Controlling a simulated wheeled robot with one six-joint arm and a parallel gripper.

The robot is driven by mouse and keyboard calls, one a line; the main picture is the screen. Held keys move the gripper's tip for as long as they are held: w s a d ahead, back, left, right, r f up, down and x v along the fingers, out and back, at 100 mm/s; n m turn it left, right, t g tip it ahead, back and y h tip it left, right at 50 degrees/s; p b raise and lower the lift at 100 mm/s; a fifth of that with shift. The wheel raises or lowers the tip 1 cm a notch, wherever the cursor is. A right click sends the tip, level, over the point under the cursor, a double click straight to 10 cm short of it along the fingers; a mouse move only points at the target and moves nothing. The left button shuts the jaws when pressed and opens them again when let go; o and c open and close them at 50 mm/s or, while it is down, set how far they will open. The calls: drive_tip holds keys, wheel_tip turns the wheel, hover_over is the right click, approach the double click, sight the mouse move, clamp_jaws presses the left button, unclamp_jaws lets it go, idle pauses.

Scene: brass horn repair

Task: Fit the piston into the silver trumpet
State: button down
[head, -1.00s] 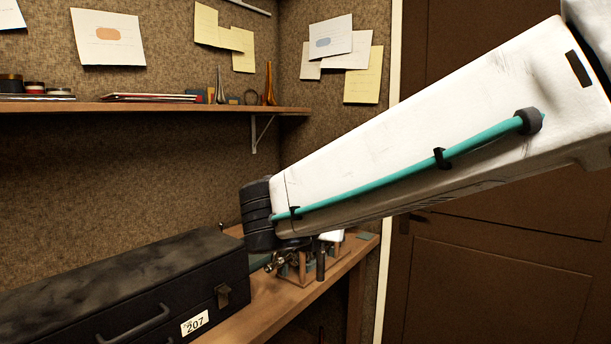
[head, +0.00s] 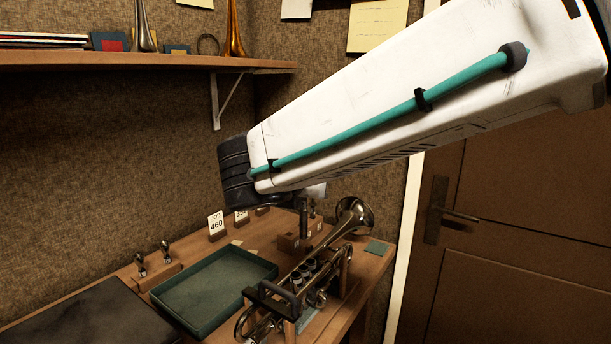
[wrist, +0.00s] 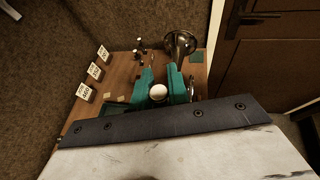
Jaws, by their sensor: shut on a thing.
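The silver trumpet (head: 305,275) lies on a wooden stand at the front right of the bench, its bell towards the back; valve caps show along its middle. The bell also shows in the wrist view (wrist: 181,43). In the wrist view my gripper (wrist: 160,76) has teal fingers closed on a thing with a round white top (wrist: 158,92). This looks like the piston seen from its end; its body is hidden. My gripper is above the bench, apart from the bell. In the head view my arm mostly hides the gripper.
A green tray (head: 212,290) lies left of the trumpet. A wooden holder with two small metal parts (head: 152,262) and a number card (head: 216,225) stand behind it. A dark case (head: 85,318) fills the lower left. A shelf (head: 150,62) runs above.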

sight(302, 214)
idle(0.3)
drive_tip(key=shift+s+f, duration=0.1)
drive_tip(key=shift+f, duration=2.75)
wheel_tip(302, 214, down, 10)
idle(3.0)
drive_tip(key=shift+r, duration=0.1)
drive_tip(key=shift+r, duration=4.55)
